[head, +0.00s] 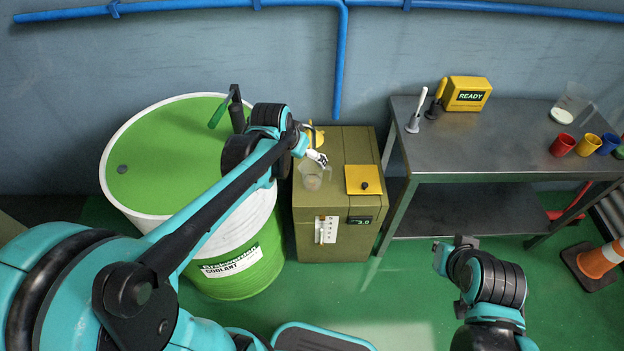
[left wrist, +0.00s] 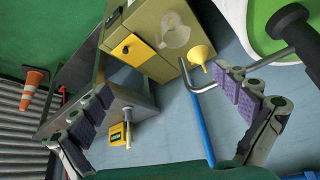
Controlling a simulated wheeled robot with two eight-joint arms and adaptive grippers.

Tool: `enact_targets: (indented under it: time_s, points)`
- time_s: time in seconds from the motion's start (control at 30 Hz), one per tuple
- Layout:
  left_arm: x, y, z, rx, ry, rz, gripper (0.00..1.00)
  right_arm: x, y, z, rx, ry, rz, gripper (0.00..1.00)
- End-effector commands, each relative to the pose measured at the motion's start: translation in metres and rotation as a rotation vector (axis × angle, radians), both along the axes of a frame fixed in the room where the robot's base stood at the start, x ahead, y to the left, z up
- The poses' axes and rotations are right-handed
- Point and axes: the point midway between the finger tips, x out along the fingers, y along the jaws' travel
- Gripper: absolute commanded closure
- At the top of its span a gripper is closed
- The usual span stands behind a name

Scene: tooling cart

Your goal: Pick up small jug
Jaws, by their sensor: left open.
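The small jug (head: 312,180) is a translucent, pale vessel standing on top of the olive cabinet (head: 308,222). In the left wrist view the jug (left wrist: 175,36) shows near the top, ahead of the fingers and not between them. My left gripper (head: 318,157) is just above and behind the jug in the head view, partly overlapping its outline. In the left wrist view its padded fingers (left wrist: 168,105) are wide apart with nothing between them. My right gripper (head: 455,256) is over the floor at lower right, its fingers not clear.
A yellow funnel (left wrist: 201,54) is close beside the jug. A green coolant drum (head: 165,150) with a tap stands left of the cabinet. A yellow plate (head: 358,178) lies on the cabinet's right side. A steel cart (head: 500,140) holding cups and another clear jug (head: 566,114) is farther right.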

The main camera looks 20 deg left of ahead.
Motion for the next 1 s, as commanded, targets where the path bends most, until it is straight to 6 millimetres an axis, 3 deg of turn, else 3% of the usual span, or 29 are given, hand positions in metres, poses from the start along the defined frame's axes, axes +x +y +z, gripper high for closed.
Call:
enact_targets:
  time_s: [0.03, 0.2, 0.4, 0.6, 1.0]
  points:
    - [0.023, 0.003, -0.017, 0.001, 0.01, -0.017, 0.0, 0.0, 0.0, -0.005, 0.0, 0.0, 0.0, 1.0]
    - [0.085, 0.012, -0.08, 0.005, 0.047, -0.095, 0.0, 0.0, 0.0, -0.013, 0.0, 0.0, 0.0, 1.0]
    - [0.138, 0.023, -0.172, 0.006, 0.08, -0.184, 0.0, 0.0, 0.0, -0.022, 0.0, 0.0, 0.0, 1.0]
    - [0.16, 0.03, -0.243, 0.003, 0.1, -0.245, 0.0, 0.0, 0.0, -0.027, 0.0, 0.0, 0.0, 1.0]
    - [0.175, 0.027, -0.295, 0.002, 0.107, -0.27, 0.0, 0.0, 0.0, -0.039, 0.0, 0.0, 0.0, 1.0]
